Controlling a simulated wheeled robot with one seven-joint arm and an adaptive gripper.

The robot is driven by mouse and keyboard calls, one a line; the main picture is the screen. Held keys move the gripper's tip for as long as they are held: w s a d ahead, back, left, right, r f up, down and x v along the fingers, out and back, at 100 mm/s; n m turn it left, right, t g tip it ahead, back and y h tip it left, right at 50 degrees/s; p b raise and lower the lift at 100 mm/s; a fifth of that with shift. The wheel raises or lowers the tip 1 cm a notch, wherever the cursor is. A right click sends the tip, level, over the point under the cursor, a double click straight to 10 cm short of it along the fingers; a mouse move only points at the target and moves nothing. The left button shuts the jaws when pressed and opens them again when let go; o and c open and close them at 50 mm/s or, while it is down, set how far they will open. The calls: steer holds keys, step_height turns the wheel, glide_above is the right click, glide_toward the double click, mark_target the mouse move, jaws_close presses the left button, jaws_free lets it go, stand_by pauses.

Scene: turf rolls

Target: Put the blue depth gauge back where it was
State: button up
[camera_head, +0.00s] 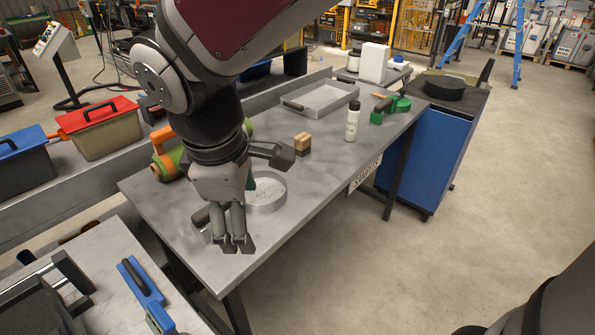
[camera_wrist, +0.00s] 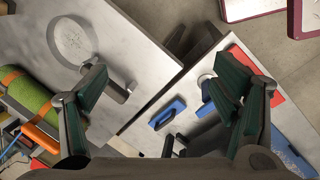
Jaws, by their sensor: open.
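A blue flat piece with a dark handle (camera_head: 139,282) lies on the lower left bench; it also shows in the wrist view (camera_wrist: 166,115). A second blue piece (camera_head: 160,320) lies beside it, cut by the picture's lower edge. I cannot tell for sure which of these is the depth gauge. My gripper (camera_head: 235,246) points down over the near end of the grey sample table, close to its front edge. In the wrist view my gripper (camera_wrist: 170,95) has its fingers spread wide, with nothing held between them.
A round shallow pan (camera_head: 263,207) stands beside my gripper on the sample table (camera_head: 330,150). A green roll (camera_head: 173,162), a wooden block (camera_head: 302,143), a white bottle (camera_head: 352,121) and a grey tray (camera_head: 340,109) stand farther back. A gap separates the two benches.

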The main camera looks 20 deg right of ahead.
steer(key=s+d+r+m+t, duration=0.1)
steer(key=s+d+r+m, duration=0.1)
steer(key=s+d+m, duration=0.3)
steer(key=s+d+r+m+t+y, duration=0.1)
steer(key=s+d+r+m, duration=0.1)
steer(key=s+d+m, duration=0.4)
steer(key=shift+d+r+m, duration=0.3)
steer(key=shift+d+m, duration=1.2)
steer(key=shift+d, duration=0.9)
